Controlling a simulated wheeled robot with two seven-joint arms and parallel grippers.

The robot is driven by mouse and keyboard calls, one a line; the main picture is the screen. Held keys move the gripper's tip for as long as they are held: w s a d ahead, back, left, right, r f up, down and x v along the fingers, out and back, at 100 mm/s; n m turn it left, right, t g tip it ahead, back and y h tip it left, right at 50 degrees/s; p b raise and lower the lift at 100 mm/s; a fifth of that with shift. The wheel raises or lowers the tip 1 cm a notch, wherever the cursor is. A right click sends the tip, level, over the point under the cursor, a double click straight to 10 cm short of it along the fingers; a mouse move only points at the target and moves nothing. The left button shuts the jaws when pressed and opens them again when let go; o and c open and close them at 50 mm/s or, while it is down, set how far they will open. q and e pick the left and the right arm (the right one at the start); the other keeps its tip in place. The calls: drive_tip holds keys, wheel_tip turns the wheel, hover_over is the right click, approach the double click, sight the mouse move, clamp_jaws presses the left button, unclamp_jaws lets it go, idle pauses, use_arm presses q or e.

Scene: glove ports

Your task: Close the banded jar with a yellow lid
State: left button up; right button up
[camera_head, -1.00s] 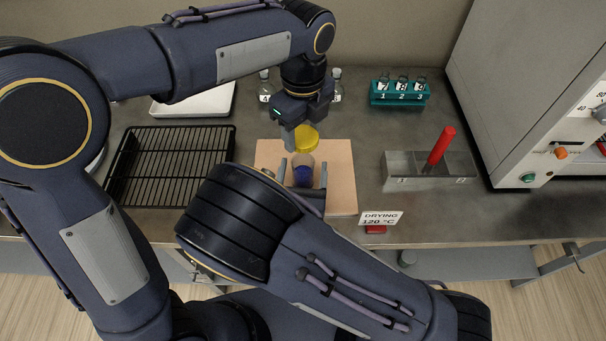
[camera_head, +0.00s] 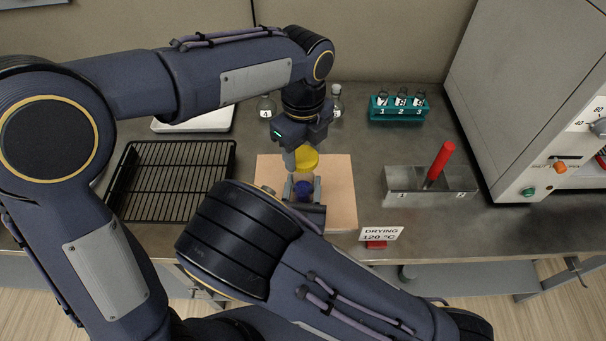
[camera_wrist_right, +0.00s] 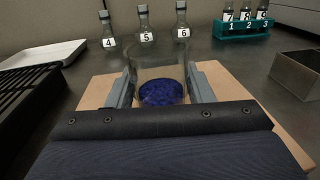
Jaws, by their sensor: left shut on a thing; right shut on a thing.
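The jar (camera_head: 303,188) is clear, with dark blue contents, and stands on the tan board (camera_head: 342,192). My right gripper (camera_head: 303,192) is shut on it, one finger on each side. In the right wrist view the jar (camera_wrist_right: 160,72) is between the two fingers, its blue contents low down. No band can be made out. The yellow lid (camera_head: 308,159) is held by my left gripper (camera_head: 300,160), just beyond the jar's top in the head view. My left gripper is shut on it. The lid does not show in the right wrist view.
A black wire rack (camera_head: 175,180) is left of the board. A metal holder (camera_head: 410,182) with a red rod (camera_head: 440,161) is right. A teal tube rack (camera_head: 398,107) and labelled bottles (camera_wrist_right: 146,37) stand behind. A large cabinet (camera_head: 530,90) fills the right.

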sight(303, 189)
use_arm(q)
drive_tip(key=shift+f, duration=1.85)
drive_tip(key=shift+f, duration=0.85)
drive_tip(key=shift+f, duration=0.55)
